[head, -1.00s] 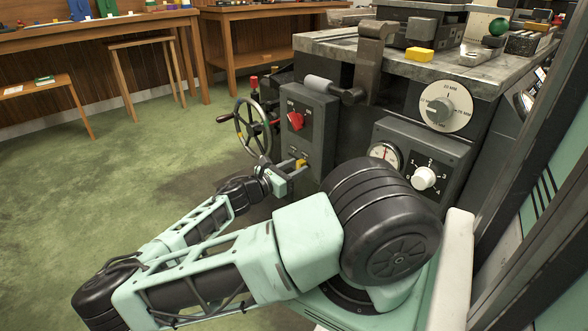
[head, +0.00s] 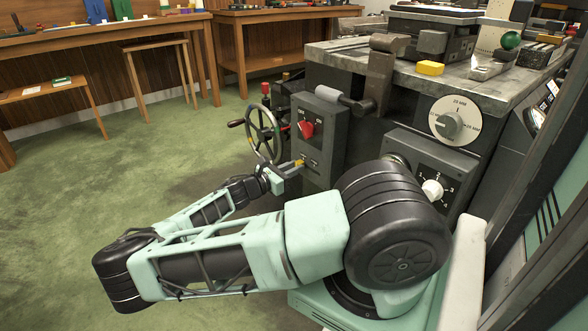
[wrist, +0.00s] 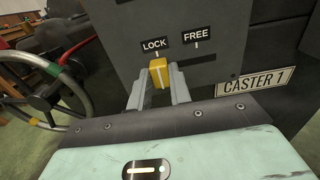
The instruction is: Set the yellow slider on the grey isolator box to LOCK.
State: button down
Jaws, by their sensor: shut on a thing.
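The grey isolator box (head: 320,135) is on the front of the machine, with a red knob (head: 306,130) on its upper part. In the wrist view its face (wrist: 185,30) carries a LOCK label (wrist: 154,44) on the left and a FREE label (wrist: 197,35) on the right. The yellow slider (wrist: 158,72) sits at the left end of its slot, under LOCK. My gripper (wrist: 159,88) is shut on the slider, one finger on each side. In the head view my gripper (head: 292,168) reaches the lower part of the box.
A spoked handwheel (head: 262,135) stands just left of the box and also shows in the wrist view (wrist: 50,90). A panel with a white knob (head: 432,190) is right of my arm. Green floor at left is open.

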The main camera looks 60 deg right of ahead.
jog(key=c, duration=1.3)
grip_release()
jog(key=shift+w, duration=0.3)
jog(key=p+v, duration=0.2)
jog(key=v, duration=1.5)
jog(key=shift+a, duration=0.2)
jog(key=shift+s, duration=0.1)
